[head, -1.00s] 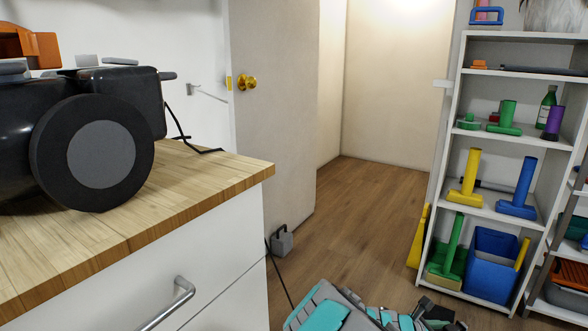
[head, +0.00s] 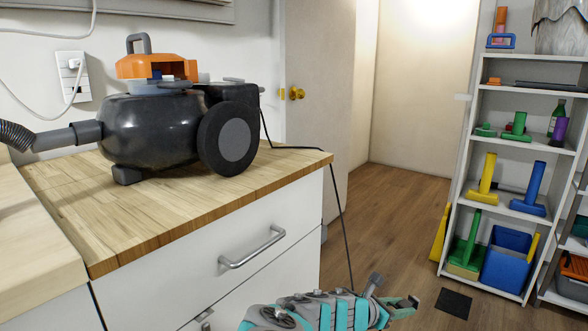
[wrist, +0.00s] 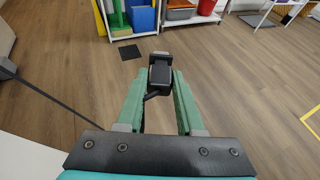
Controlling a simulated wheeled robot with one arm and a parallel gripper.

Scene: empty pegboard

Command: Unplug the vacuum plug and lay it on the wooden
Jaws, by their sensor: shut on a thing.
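The dark plug (wrist: 160,74) is held between the green fingertips of my gripper (wrist: 160,85) in the wrist view, above the floor and clear of any socket. In the head view my gripper (head: 405,306) is low, beyond the front right of the cabinet and below its wooden top. The plug is too small to make out surely there. The black cord (head: 340,210) runs from the vacuum over the counter's right edge and down behind my arm. The vacuum (head: 150,128), dark with an orange top, stands on the wooden countertop (head: 190,215).
A wall outlet (head: 72,78) with a white cord is at the left. Shelves (head: 475,150) with coloured items stand at the right. A black mat (head: 453,303) lies on the floor. The countertop is free in front of the vacuum. A drawer handle (head: 252,247) projects below.

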